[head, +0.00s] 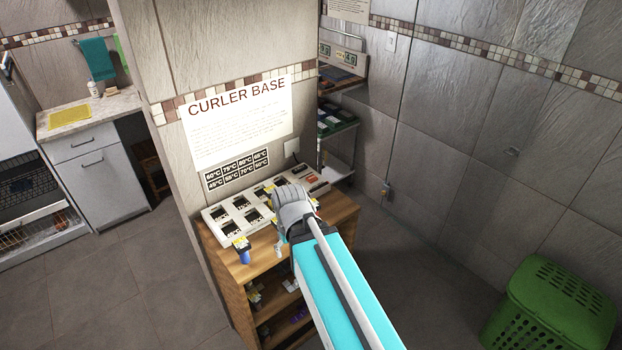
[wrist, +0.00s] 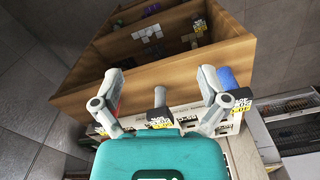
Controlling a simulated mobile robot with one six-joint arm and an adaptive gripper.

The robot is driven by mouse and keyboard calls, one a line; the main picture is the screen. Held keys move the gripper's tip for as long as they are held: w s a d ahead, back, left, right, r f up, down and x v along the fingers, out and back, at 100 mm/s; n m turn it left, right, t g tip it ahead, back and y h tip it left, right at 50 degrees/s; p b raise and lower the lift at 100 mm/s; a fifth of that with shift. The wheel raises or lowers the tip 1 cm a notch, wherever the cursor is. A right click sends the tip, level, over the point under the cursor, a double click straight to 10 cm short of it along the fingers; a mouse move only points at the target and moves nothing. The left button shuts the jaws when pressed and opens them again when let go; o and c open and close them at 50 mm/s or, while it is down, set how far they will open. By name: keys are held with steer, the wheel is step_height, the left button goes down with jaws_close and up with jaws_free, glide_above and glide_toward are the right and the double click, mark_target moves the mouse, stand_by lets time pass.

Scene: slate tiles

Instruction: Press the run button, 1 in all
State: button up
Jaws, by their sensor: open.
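A long white curler base (head: 225,217) with dark labelled slots lies on top of a wooden shelf unit. A small red patch (head: 312,178) shows near its right end; I cannot tell whether this is the run button. My gripper (head: 292,208) is over the middle of the base in the head view and hides part of it. In the wrist view my gripper (wrist: 160,82) is open, its two fingers spread wide with nothing held between them. A dark-handled piece with a yellow label (wrist: 160,115) shows between the fingers, lower down.
The wooden shelf unit (head: 240,275) holds several small items. A blue item with a yellow tag (head: 243,250) is at its front left. A "CURLER BASE" sign (head: 238,120) hangs on the wall above. A green basket (head: 550,310) stands at right. Floor at left is clear.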

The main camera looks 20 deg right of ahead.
jaws_close()
stand_by(1.4)
